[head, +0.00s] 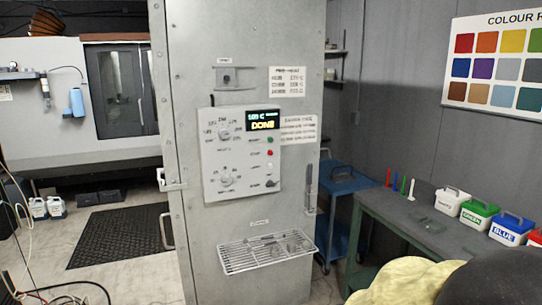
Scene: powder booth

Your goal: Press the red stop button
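The red button (270,152) is a small round knob on the pale control panel (212,160) of the tall grey cabinet. It sits in a column at the panel's right side, just below a green button (270,140) and above a white one (270,166). The small labels beside the buttons are too blurred to read surely. A lit display (263,120) above them reads "DONE". Nothing covers the red button. My gripper is not in view.
A wire shelf (266,252) juts out below the panel, and a door handle (311,188) is at its right. A green bench (385,206) with lidded tubs stands at right. A yellow cloth-like thing (405,279) is at lower right. A dark mat (118,234) lies left.

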